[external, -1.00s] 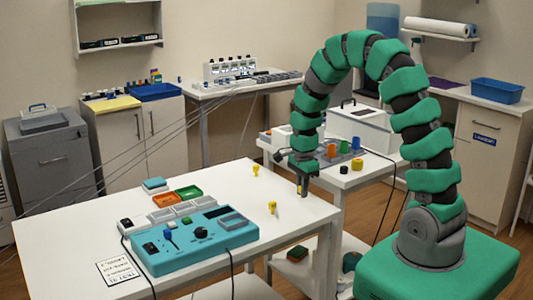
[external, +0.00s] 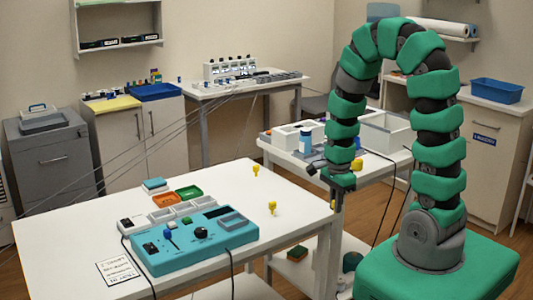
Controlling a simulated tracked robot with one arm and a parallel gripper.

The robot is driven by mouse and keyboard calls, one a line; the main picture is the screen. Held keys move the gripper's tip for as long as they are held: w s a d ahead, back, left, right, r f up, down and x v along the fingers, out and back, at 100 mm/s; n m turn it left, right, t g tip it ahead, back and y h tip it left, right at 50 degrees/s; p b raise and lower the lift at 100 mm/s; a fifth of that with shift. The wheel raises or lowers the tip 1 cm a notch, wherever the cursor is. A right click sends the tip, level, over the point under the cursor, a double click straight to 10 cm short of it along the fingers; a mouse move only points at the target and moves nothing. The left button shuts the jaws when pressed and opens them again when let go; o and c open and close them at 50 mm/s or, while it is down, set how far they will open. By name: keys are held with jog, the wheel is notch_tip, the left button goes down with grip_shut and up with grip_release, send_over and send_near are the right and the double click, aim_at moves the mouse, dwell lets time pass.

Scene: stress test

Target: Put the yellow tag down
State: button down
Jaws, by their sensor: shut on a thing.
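My gripper (external: 338,203) hangs pointing down just off the right edge of the white table (external: 110,215). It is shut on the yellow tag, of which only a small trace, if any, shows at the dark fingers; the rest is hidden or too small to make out. Two small yellow pieces (external: 256,171) and (external: 272,207) stand upright on the white table, left of my gripper and apart from it.
A side table behind my arm bears white bins (external: 385,130) and a blue bottle (external: 305,140). The table's right part is mostly clear.

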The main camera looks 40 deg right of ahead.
jog(key=shift+s, duration=0.25)
jog(key=shift+d, duration=0.1)
jog(key=shift+w+d+r, duration=0.1)
jog(key=shift+w+d, duration=0.15)
jog(key=shift+d, duration=0.05)
jog(key=w+d+r+m+b, duration=0.1)
jog(key=d+r+m, duration=0.3)
jog(key=d, duration=0.8)
jog(key=w+d+r+m, duration=0.1)
jog(key=d+r+m, duration=0.3)
jog(key=d, duration=0.8)
send_over(371, 160)
jog(key=shift+s+f, duration=0.1)
jog(key=shift+f, duration=0.7)
notch_tip(371, 160, down, 4)
jog(key=shift+r, duration=0.25)
